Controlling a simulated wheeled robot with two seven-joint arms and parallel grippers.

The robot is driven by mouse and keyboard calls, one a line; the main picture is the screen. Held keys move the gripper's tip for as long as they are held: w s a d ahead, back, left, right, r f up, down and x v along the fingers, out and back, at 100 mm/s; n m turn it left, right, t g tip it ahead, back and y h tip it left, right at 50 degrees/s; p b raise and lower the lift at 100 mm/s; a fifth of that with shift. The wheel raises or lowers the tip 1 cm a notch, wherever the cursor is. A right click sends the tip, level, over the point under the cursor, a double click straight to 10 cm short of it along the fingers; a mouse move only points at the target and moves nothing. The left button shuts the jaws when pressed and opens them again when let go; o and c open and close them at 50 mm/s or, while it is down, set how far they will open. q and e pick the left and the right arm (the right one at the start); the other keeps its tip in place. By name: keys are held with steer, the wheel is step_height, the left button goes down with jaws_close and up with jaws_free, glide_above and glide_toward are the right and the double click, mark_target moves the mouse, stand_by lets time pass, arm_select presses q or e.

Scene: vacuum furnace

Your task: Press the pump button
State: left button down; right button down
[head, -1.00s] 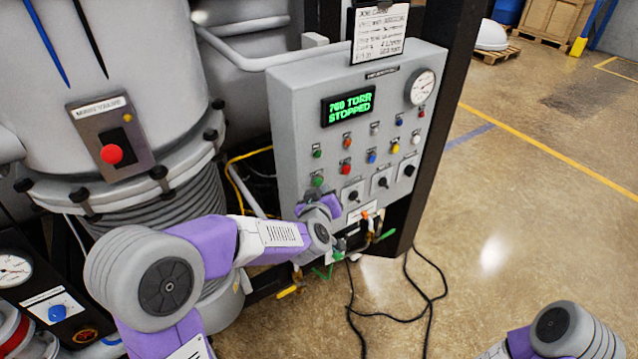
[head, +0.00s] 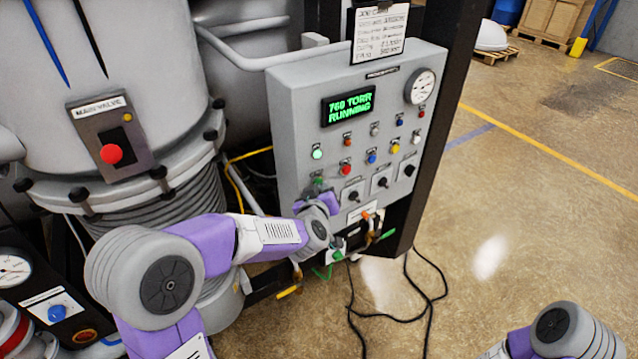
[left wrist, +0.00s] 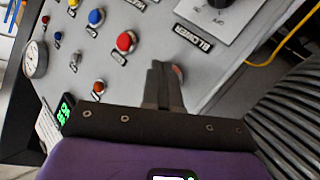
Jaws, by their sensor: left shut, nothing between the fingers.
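The grey control panel (head: 290,120) carries a row of large buttons. The green button (head: 318,180), at the row's left end, is the one I take for the pump button; its label is not readable. My left gripper (head: 317,190) is shut and empty, its tips at or just in front of this button. In the left wrist view the shut fingers (left wrist: 161,72) reach the panel beside the red button (left wrist: 126,41) and mostly hide what is behind them. Contact cannot be told. The display (head: 348,105) reads 760 TORR RUNNING, and the green lamp (head: 317,153) glows brightly.
Black knobs (head: 353,195) sit right of the gripper, close to it. A gauge (head: 420,87) and a clipboard (head: 380,35) are higher up. The main valve box (head: 112,145) with a red button is on the left vessel. Black cables (head: 430,290) lie on the floor.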

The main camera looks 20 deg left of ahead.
stand_by(0.5)
arm_select(q)
steer(key=shift+s+d, duration=0.4)
steer(key=shift+d, duration=0.15)
steer(key=s+d, duration=0.1)
steer(key=d, duration=0.1)
steer(key=s+d+p, duration=0.1)
steer(key=s+d, duration=0.1)
stand_by(0.5)
stand_by(0.5)
